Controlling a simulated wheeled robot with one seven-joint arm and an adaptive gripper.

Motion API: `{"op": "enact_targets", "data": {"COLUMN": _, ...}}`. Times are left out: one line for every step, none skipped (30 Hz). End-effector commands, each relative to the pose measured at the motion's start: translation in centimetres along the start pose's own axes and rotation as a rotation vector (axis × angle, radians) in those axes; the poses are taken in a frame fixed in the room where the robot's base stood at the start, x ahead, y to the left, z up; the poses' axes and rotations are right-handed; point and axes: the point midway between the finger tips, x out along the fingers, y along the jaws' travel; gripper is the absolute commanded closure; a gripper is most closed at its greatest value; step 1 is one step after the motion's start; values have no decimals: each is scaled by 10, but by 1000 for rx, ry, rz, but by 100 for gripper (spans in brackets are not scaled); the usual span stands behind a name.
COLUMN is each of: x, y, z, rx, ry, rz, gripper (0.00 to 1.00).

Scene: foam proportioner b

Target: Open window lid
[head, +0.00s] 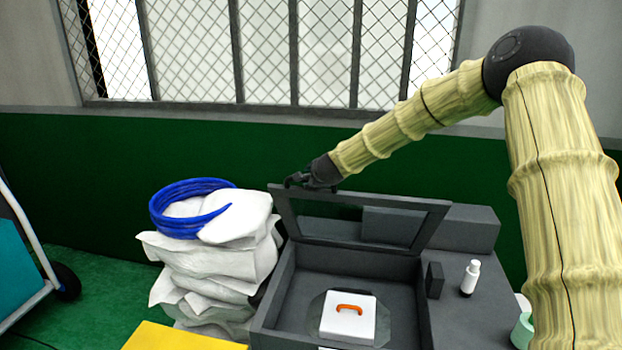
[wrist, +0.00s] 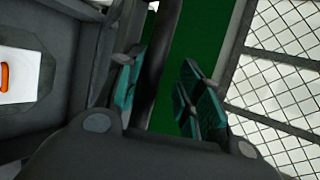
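The window lid (head: 370,198) is a dark grey frame with a see-through pane. It stands raised and tilted at the back of the dark grey box (head: 272,318), whose inside is exposed. My gripper (head: 296,181) is at the lid's upper left corner in the head view. In the wrist view my gripper (wrist: 160,95) has its two teal-padded fingers apart. A dark bar (wrist: 160,60), which looks like the lid's rim, passes between them, closer to the left finger. I cannot tell whether the fingers touch it.
A white block with an orange handle (head: 348,309) lies inside the box. White sacks (head: 205,265) with a blue hose coil (head: 178,226) are stacked to the left. A small white bottle (head: 470,278) stands on the right. A green wall and meshed window (head: 325,50) are behind.

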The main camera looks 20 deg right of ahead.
Motion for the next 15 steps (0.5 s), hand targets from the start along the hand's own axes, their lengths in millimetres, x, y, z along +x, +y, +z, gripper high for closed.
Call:
{"op": "enact_targets", "data": {"x": -11, "y": -8, "z": 0, "rx": 5, "ry": -1, "rz": -9, "gripper": 68}}
{"op": "enact_targets", "data": {"x": -16, "y": -8, "z": 0, "rx": 5, "ry": -1, "rz": -10, "gripper": 68}}
{"op": "enact_targets", "data": {"x": -24, "y": -10, "z": 0, "rx": 5, "ry": -1, "rz": -12, "gripper": 68}}
{"op": "enact_targets", "data": {"x": -31, "y": -10, "z": 0, "rx": 5, "ry": -1, "rz": -14, "gripper": 68}}
{"op": "enact_targets", "data": {"x": -39, "y": -11, "z": -1, "rx": 6, "ry": -1, "rz": -16, "gripper": 68}}
{"op": "enact_targets", "data": {"x": -49, "y": -10, "z": -1, "rx": 7, "ry": -3, "rz": -17, "gripper": 68}}
{"op": "enact_targets", "data": {"x": -58, "y": -10, "z": -1, "rx": 7, "ry": -4, "rz": -21, "gripper": 68}}
{"op": "enact_targets", "data": {"x": -67, "y": -10, "z": -1, "rx": 7, "ry": -5, "rz": -24, "gripper": 68}}
{"op": "enact_targets", "data": {"x": -81, "y": -9, "z": -2, "rx": 7, "ry": -9, "rz": -28, "gripper": 68}}
{"op": "enact_targets", "data": {"x": -92, "y": -9, "z": -2, "rx": 8, "ry": -11, "rz": -34, "gripper": 68}}
{"op": "enact_targets", "data": {"x": -103, "y": -8, "z": -1, "rx": 8, "ry": -14, "rz": -38, "gripper": 68}}
{"op": "enact_targets", "data": {"x": -118, "y": -7, "z": 0, "rx": 8, "ry": -19, "rz": -44, "gripper": 68}}
{"op": "enact_targets", "data": {"x": -129, "y": -7, "z": 0, "rx": 8, "ry": -22, "rz": -50, "gripper": 68}}
{"op": "enact_targets", "data": {"x": -139, "y": -10, "z": 0, "rx": 9, "ry": -24, "rz": -61, "gripper": 68}}
{"op": "enact_targets", "data": {"x": -150, "y": -19, "z": -4, "rx": 14, "ry": -21, "rz": -82, "gripper": 68}}
